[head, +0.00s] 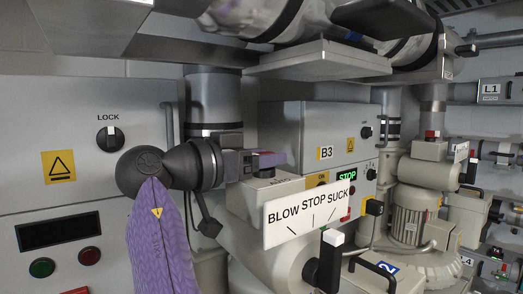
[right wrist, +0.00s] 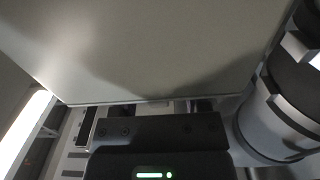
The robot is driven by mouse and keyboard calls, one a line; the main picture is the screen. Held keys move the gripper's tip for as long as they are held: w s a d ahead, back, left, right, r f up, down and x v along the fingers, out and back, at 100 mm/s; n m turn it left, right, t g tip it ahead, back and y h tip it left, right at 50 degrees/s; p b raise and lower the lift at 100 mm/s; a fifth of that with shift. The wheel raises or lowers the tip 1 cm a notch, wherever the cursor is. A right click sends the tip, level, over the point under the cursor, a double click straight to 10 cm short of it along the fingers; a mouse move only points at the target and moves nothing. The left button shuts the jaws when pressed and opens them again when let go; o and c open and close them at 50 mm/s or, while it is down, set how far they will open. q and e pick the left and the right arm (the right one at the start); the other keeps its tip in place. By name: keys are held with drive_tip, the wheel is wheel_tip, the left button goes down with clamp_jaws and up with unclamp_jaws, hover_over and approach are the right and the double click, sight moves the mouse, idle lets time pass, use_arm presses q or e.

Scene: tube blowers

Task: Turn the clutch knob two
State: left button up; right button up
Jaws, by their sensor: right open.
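No knob in view carries a readable clutch label, so I cannot tell which one is clutch knob two. A blue label "2" (head: 388,267) is at the lower right of the head view, beside a black handle (head: 372,274). A black lever with a white top (head: 327,258) stands just left of it, below the BLOW STOP SUCK sign (head: 312,210). My right gripper (head: 268,161) is in front of the B3 cabinet, above and left of the sign. It is open and holds nothing that I can see. Its body (right wrist: 155,135) shows in the right wrist view; its fingertips are hard to make out there.
The B3 cabinet (head: 300,125) has a green STOP display (head: 347,176). A LOCK knob (head: 110,139) is on the left cabinet. A grey panel (head: 318,58) overhangs above my gripper. A pale flat surface (right wrist: 150,45) fills the upper right wrist view. Machinery crowds the right side.

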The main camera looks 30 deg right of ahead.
drive_tip(key=shift+s+a, duration=0.1)
drive_tip(key=shift+s, duration=0.1)
drive_tip(key=shift+c, duration=0.6)
drive_tip(key=shift+w, duration=0.2)
drive_tip(key=c, duration=0.5)
drive_tip(key=shift+s, duration=0.1)
clamp_jaws()
